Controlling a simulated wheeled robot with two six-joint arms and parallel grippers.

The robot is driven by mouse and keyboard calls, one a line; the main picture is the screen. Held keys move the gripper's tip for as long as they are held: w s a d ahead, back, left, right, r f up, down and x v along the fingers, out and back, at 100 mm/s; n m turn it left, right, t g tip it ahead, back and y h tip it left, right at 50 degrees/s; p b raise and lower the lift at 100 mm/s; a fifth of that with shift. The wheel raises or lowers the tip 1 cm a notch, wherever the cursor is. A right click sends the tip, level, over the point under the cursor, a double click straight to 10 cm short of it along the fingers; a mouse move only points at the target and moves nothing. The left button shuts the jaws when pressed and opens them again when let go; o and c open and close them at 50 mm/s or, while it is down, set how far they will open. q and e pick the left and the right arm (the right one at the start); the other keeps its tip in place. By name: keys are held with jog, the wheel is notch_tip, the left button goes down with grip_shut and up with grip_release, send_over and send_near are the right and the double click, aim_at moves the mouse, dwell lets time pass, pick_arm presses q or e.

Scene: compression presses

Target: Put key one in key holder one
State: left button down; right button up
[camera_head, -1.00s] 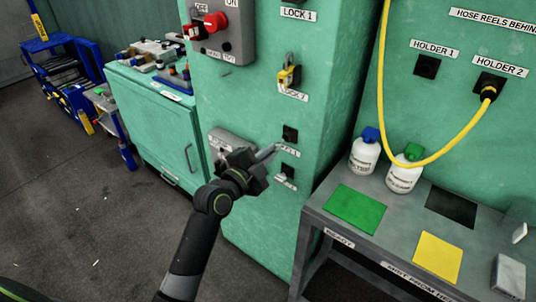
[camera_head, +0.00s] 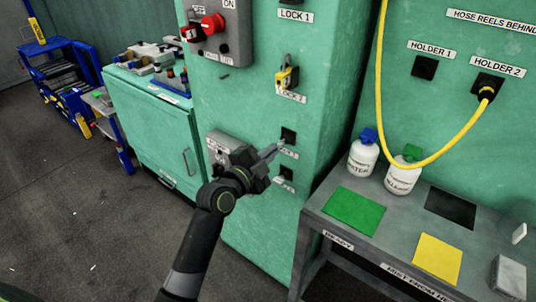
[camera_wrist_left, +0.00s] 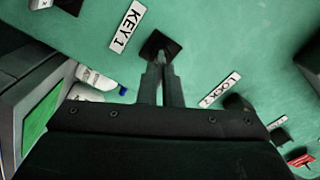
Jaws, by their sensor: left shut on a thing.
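Key holder one (camera_head: 289,134) is a small black square on the green cabinet, with a KEY 1 label just below it. It also shows in the left wrist view (camera_wrist_left: 151,43), straight ahead of the fingertips. My left gripper (camera_head: 278,149) is shut, its fingers pointing up and right at this holder. In the left wrist view the closed fingers (camera_wrist_left: 160,78) reach the holder's edge. A small pale piece of key one (camera_wrist_left: 161,56) shows between the tips; the rest is hidden. I cannot tell whether it touches or enters the holder. My right gripper is not in view.
A second black holder (camera_head: 286,172) sits just below. A yellow padlock (camera_head: 286,76) hangs above, and a grey switch box (camera_head: 234,40) is at upper left. A grey bench (camera_head: 325,232) with two white bottles stands to the right.

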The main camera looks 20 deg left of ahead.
pick_arm(q)
jog(key=shift+w+d, duration=0.2)
jog(key=shift+w, duration=0.4)
jog(key=c, duration=1.5)
grip_release()
jog(key=shift+s, duration=0.1)
jog(key=shift+b+v, duration=1.35)
jog(key=shift+v, duration=7.3)
